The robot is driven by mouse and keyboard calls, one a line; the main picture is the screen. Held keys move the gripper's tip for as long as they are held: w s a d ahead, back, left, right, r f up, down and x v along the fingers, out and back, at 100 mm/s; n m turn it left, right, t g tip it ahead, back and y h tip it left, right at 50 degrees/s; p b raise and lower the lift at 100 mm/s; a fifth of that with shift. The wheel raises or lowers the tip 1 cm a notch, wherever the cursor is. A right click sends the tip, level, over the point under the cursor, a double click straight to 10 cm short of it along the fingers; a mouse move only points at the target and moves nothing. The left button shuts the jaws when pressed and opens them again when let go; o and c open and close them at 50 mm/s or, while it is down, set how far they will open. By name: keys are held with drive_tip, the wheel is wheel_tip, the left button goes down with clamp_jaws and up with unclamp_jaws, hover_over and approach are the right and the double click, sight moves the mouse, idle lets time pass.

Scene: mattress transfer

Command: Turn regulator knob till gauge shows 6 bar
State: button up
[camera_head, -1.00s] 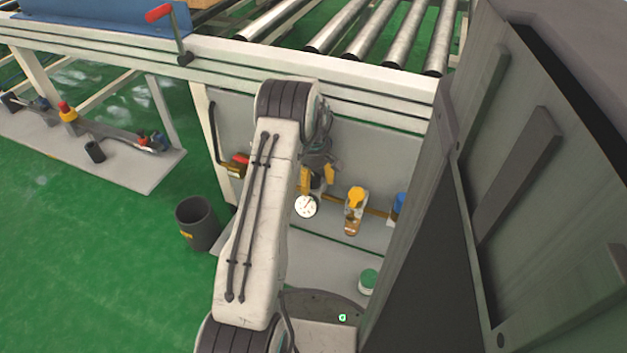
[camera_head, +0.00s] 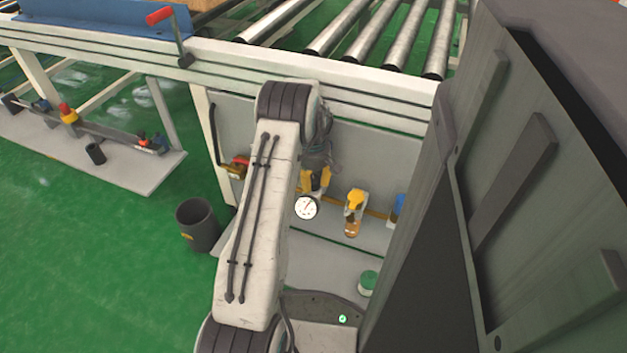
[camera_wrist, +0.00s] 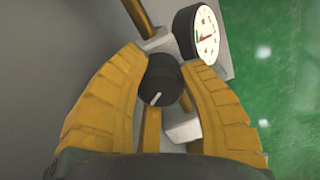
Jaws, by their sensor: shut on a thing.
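The regulator knob (camera_wrist: 162,82) is black with a white pointer line and sits in the middle of the wrist view. My gripper (camera_wrist: 163,75) has its two yellow fingers closed on both sides of the knob. The round white gauge (camera_wrist: 206,37) is to the upper right of the knob in the wrist view. It has a red needle and a green mark, but its numbers are too small to read. In the head view the gauge (camera_head: 306,207) shows just below my gripper (camera_head: 316,182); the knob is hidden there.
A yellow-topped unit with an amber bowl (camera_head: 354,212) stands right of the gauge on the same pipe. A red-handled valve (camera_head: 238,167) is to the left. A dark bin (camera_head: 197,224) stands on the green floor. A large grey panel (camera_head: 540,180) fills the right side.

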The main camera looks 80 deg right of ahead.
sight(313, 178)
drive_tip(key=shift+f+m, duration=0.1)
drive_tip(key=shift+m, duration=0.2)
drive_tip(key=o, duration=1.2)
drive_tip(key=shift+r, duration=0.2)
wheel_tip(313, 178, up, 12)
drive_tip(key=shift+f, duration=0.15)
idle(0.5)
